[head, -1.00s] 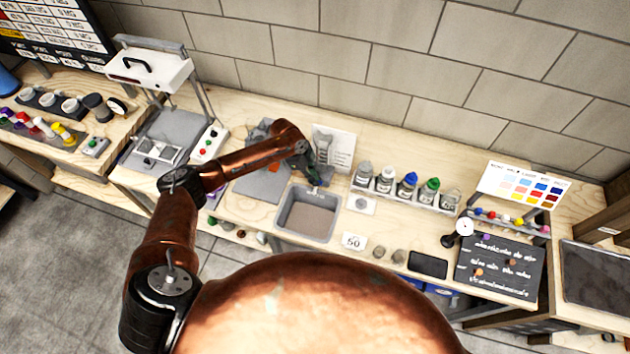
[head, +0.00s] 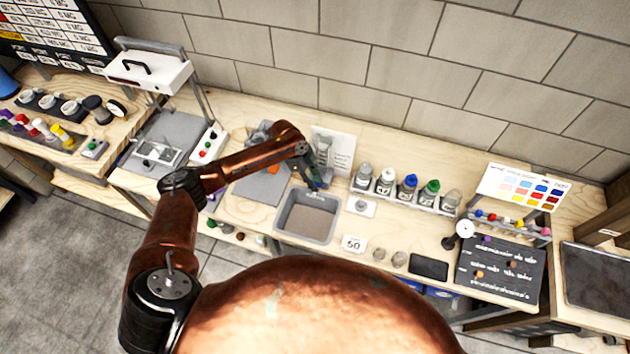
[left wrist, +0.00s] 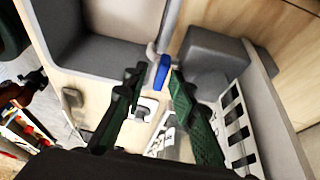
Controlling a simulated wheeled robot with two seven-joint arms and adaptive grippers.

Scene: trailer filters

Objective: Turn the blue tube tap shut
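The blue tube tap (left wrist: 162,72) shows in the left wrist view as a small blue lever beside a thin grey tube. My left gripper (left wrist: 159,78) is open, with its dark green fingers on either side of the blue lever. I cannot tell whether a finger touches it. In the head view my left gripper (head: 314,178) is over the bench, just behind the grey basin (head: 282,220). The tap is mostly hidden there by the gripper and arm. My right gripper is in neither view.
The grey basin wall (left wrist: 55,45) is at upper left in the wrist view, and a grey block (left wrist: 208,62) is right of the tap. In the head view a white card (head: 343,150) stands behind the gripper, and a rack of bottles (head: 410,186) is to the right.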

